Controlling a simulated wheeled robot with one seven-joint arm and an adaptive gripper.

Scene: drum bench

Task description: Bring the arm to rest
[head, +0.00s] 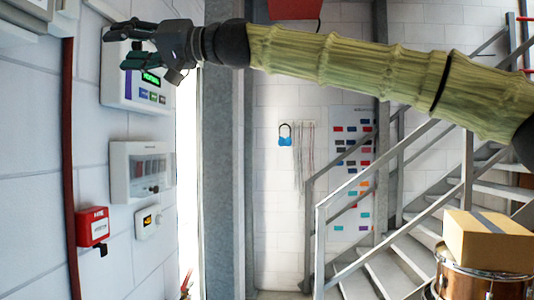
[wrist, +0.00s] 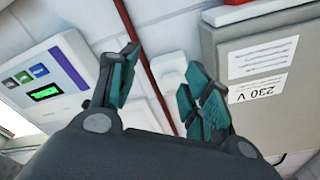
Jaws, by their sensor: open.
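My gripper (head: 122,47) is at the upper left of the head view, at the end of my outstretched arm, in front of the white wall panel. Its two teal-padded fingers are apart in the wrist view (wrist: 158,92), with nothing between them. The arm reaches in from the right edge in a ribbed yellow-green sleeve, roughly level. Whether the fingertips touch anything on the wall cannot be told.
A white panel with a green display (head: 152,78) hangs beside my gripper. Below are a clear-covered box (head: 141,171) and a red call point (head: 93,227). A grey 230 V cabinet (wrist: 250,75) is on the other side. A staircase, drum and carton (head: 490,240) stand right.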

